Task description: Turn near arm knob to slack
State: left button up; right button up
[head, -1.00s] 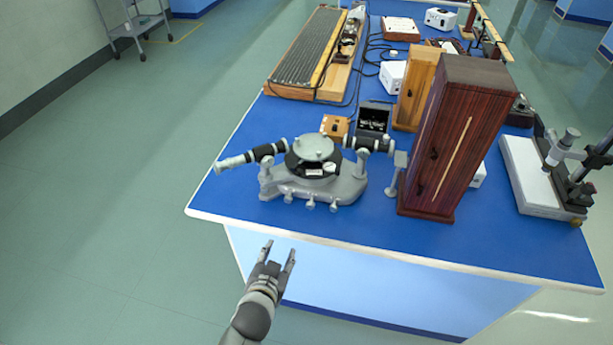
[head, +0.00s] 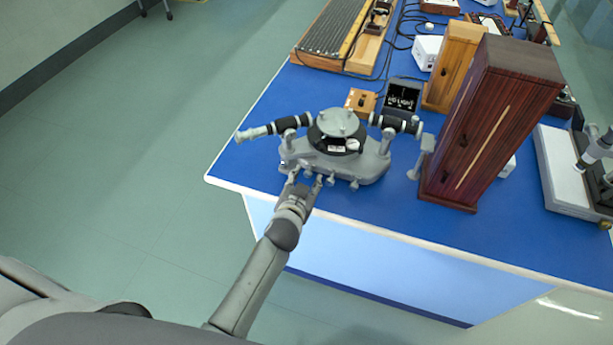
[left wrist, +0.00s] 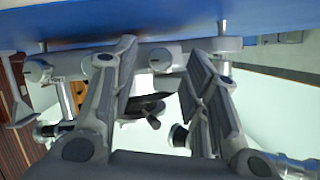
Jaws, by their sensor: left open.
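The grey spectrometer (head: 350,165) stands at the near left corner of the blue bench, with a round table on top and a telescope tube (head: 272,130) pointing left. Several small knobs stick out along its front edge, one of them (head: 354,184) right of my gripper. My left gripper (head: 306,180) is open at the left part of this front edge. In the left wrist view, a round-ended knob (left wrist: 160,60) shows between the open fingers (left wrist: 165,72), apparently not gripped. I cannot tell which knob is the near arm knob. My right gripper is out of view.
A dark wooden cabinet (head: 490,120) stands just right of the spectrometer. A black box with a lit display (head: 403,95) and a small wooden box (head: 361,101) stand behind it. The bench's front strip is clear.

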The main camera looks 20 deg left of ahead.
pick_arm(q)
jog(key=shift+x, duration=0.9)
jog(key=shift+c, duration=0.2)
grip_shut()
